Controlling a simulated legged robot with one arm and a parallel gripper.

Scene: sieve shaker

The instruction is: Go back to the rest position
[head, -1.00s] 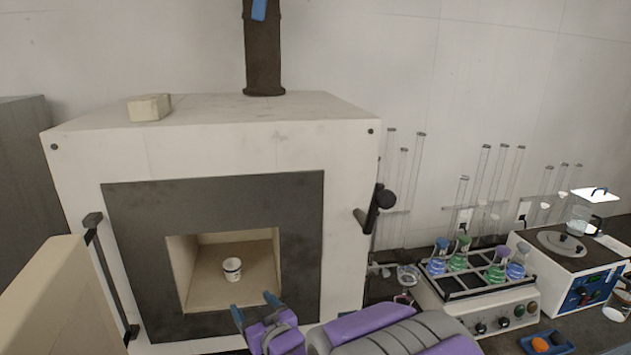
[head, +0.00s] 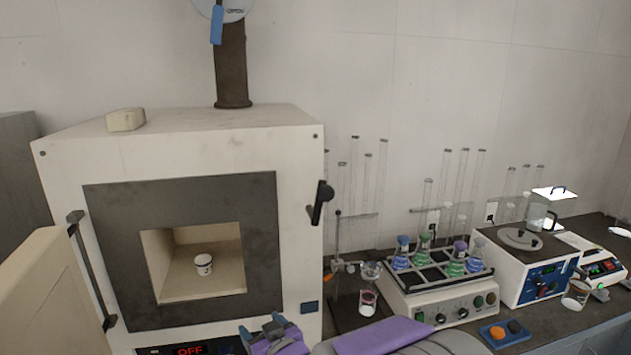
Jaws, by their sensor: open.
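My gripper (head: 264,328) shows at the bottom middle of the head view, purple with blue-grey fingertips. It is open and I see nothing between its fingers. It is below and in front of the furnace opening, outside the chamber. A small white cup (head: 203,264) with dark marks stands upright on the floor of the furnace chamber, apart from my gripper. The furnace (head: 292,190) is a large cream box with a dark grey front frame. Its door (head: 45,295) stands open at the left.
A shaker with several colored flasks (head: 455,312) stands on the bench to the right. A stand (head: 338,262) with a small beaker (head: 367,301) is beside the furnace. Farther right are a boxy device (head: 508,275), a scale (head: 604,268) and a blue two-button box (head: 505,334).

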